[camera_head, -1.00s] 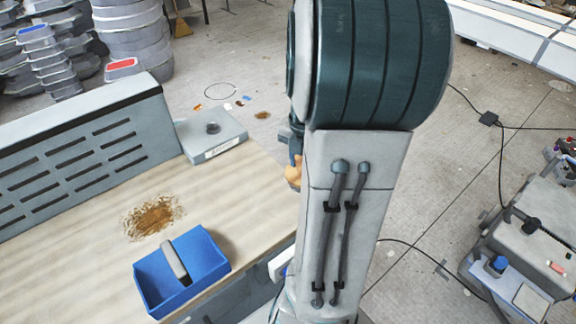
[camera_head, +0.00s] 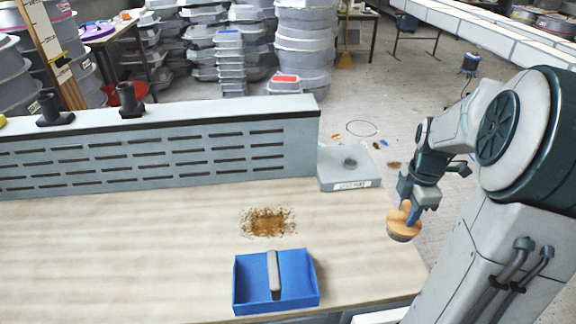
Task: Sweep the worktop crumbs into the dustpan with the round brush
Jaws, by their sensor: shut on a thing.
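A patch of brown crumbs (camera_head: 268,222) lies on the pale wooden worktop (camera_head: 130,250). A blue dustpan (camera_head: 247,290) with a grey handle across it sits just in front of the crumbs, near the worktop's front edge. My gripper (camera_head: 408,207) is shut on a round brush (camera_head: 402,225) with a wooden-coloured body. The brush is at the right end of the worktop, to the right of the crumbs and dustpan. I cannot tell whether it hangs above the surface or beyond the edge. The fingertips are partly hidden by the brush.
A slotted grey panel (camera_head: 150,160) runs along the back, with dark fittings on top. The worktop left of the crumbs is clear. Stacked grey moulds (camera_head: 303,50) stand behind.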

